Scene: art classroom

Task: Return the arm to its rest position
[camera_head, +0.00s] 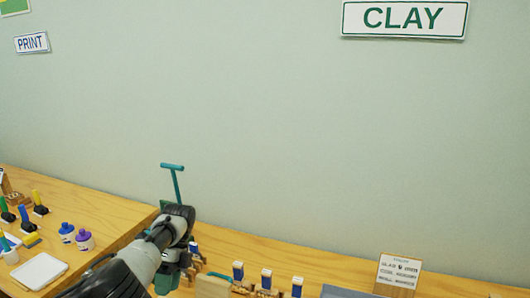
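My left arm comes in from the lower left and reaches out over the wooden counter (125,212). Its dark end, with my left gripper (181,213), is in front of a green device (166,281) with a teal T-shaped handle (174,180) rising behind it. The fingers are not clear, so I cannot tell whether they are open, shut or touching the device. My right gripper is not in view.
Blue-capped items (267,278) stand in a row right of the arm, near a small sign card (398,271). The wall behind bears a CLAY sign (404,18).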

